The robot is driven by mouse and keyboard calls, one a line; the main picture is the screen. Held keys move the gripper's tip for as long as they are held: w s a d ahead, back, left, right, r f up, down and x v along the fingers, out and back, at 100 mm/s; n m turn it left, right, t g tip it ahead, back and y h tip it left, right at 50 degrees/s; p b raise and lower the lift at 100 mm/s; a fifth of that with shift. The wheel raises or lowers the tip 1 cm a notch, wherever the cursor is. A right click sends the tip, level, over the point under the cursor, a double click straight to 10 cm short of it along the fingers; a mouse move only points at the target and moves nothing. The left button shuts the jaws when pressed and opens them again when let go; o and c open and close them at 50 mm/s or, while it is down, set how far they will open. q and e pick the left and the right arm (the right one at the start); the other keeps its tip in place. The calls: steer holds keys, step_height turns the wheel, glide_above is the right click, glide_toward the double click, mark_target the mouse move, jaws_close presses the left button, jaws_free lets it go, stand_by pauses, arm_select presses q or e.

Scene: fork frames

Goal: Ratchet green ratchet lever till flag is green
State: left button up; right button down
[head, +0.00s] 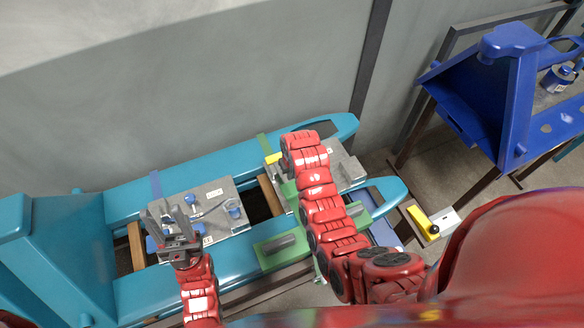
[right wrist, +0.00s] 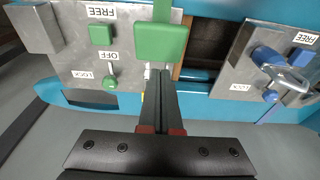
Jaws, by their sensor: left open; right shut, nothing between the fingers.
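In the right wrist view, my right gripper (right wrist: 160,78) is shut and empty. Its tips are just below a large green block (right wrist: 160,42), perhaps the ratchet lever's end; I cannot tell whether they touch. Beside it, a grey metal plate (right wrist: 72,68) carries a smaller green block (right wrist: 101,34), a green-tipped switch (right wrist: 110,82) and FREE, OFF and LOCK labels. In the head view, my right arm covers much of this plate (head: 347,166) and hides the gripper. A small yellow piece (head: 272,158) shows at its left edge; I see no green flag. My left gripper (head: 173,213) is open over the blue-fitted plate.
The plates sit on a teal fork frame (head: 200,169). A yellow handle (head: 432,228) lies at lower right. A blue frame (head: 490,95) stands beyond. A grey wall is behind.

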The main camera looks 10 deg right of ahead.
mark_target(292, 188)
steer(key=f, duration=0.1)
steer(key=f+p, duration=0.2)
steer(key=shift+s+f, duration=0.2)
steer(key=shift+s, duration=0.1)
steer(key=shift+s+f, duration=0.15)
steer(key=shift+f, duration=0.7)
steer(key=shift+d+f, duration=0.1)
steer(key=f+t+b, duration=0.1)
steer(key=f+b, duration=0.1)
steer(key=s+f+t+b, duration=0.1)
steer(key=f+t+b, duration=0.1)
steer(key=b, duration=0.1)
steer(key=s+f+t+b, duration=0.1)
steer(key=f+b, duration=0.2)
steer(key=shift+s+d+y, duration=0.2)
steer(key=shift+y, duration=0.2)
steer(key=shift+f+t+b, duration=0.3)
steer(key=shift+t+b, duration=0.3)
steer(key=shift+s, duration=0.15)
steer(key=shift+f, duration=0.1)
